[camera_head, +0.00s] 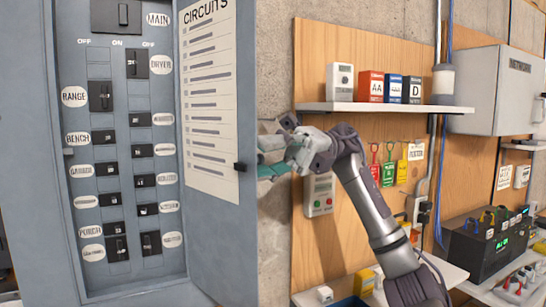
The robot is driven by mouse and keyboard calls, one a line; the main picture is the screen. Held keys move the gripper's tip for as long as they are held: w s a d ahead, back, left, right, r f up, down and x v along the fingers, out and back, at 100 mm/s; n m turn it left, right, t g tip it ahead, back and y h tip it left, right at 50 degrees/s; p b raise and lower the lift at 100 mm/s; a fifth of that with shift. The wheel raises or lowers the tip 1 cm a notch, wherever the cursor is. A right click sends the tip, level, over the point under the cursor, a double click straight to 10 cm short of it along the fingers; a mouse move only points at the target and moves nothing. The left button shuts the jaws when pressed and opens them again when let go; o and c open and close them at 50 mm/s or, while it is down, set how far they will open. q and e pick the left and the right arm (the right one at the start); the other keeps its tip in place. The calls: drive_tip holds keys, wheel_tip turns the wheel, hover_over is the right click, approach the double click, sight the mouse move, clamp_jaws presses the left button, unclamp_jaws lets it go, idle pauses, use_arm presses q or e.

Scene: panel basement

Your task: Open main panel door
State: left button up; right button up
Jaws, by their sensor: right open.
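The main panel (68,20) fills the left of the head view, with its breakers and round labels exposed. Its grey door (222,240) stands open on the right side, its inner face showing a "CIRCUITS" list. A small black latch (239,167) sits on the door's free edge. My right gripper (266,157) is open, just right of that edge near the latch. Its fingertips point left toward the door; I cannot tell whether they touch it. My left gripper is not in view.
A shelf (385,107) with several small boxes is behind my right arm. A grey "NETWORK" cabinet (500,90) hangs at the right. A black battery-like unit (484,245) and a lower shelf (450,274) are at the lower right. Bare concrete wall lies behind the door edge.

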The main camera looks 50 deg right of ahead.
drive_tip(key=d, duration=1.2)
drive_tip(key=shift+w, duration=0.15)
drive_tip(key=shift+a, duration=0.1)
